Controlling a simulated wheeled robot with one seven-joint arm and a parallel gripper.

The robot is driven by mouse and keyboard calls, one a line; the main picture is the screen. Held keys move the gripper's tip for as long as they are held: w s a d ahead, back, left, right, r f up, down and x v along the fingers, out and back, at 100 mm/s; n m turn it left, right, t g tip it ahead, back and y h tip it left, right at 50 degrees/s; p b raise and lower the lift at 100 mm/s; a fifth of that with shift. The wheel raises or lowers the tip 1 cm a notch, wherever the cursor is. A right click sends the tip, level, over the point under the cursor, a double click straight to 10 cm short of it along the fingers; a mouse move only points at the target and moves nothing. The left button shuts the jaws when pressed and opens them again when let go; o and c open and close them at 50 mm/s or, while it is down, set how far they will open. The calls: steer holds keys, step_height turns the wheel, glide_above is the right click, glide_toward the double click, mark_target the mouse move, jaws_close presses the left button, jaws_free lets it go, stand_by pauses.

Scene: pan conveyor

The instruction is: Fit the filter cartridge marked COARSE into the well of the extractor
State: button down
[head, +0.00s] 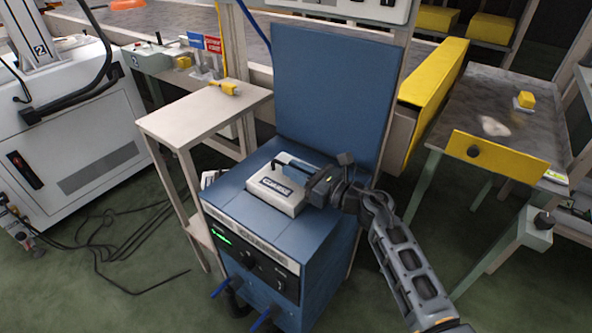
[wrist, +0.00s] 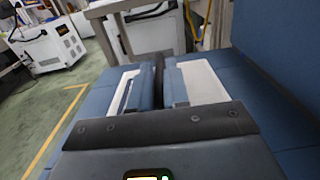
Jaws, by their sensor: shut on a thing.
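The filter cartridge (head: 276,196) is a pale block with a label that appears to read COARSE. It is at the top of the blue extractor (head: 234,199), whose blue lid (head: 330,85) stands open behind it. My gripper (head: 296,170) reaches in from the right and is shut on the cartridge's handle. In the wrist view, my gripper's fingers (wrist: 152,82) close on a dark bar, with the pale cartridge top (wrist: 205,82) on both sides. The well is hidden beneath the cartridge; I cannot tell how deep the cartridge sits.
A small beige side table (head: 205,112) with a yellow object (head: 224,88) on it stands left of the extractor. A white machine (head: 75,140) is farther left, with cables (head: 110,225) on the floor. A dark table with a yellow front panel (head: 497,158) is at right.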

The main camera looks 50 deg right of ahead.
steer(key=shift+f+b, duration=0.7)
steer(key=shift+f, duration=0.05)
steer(key=c, duration=1)
jaws_free()
steer(key=shift+c, duration=0.2)
steer(key=shift+f, duration=0.15)
steer(key=shift+s+d+f, duration=0.1)
steer(key=shift+s, duration=3.85)
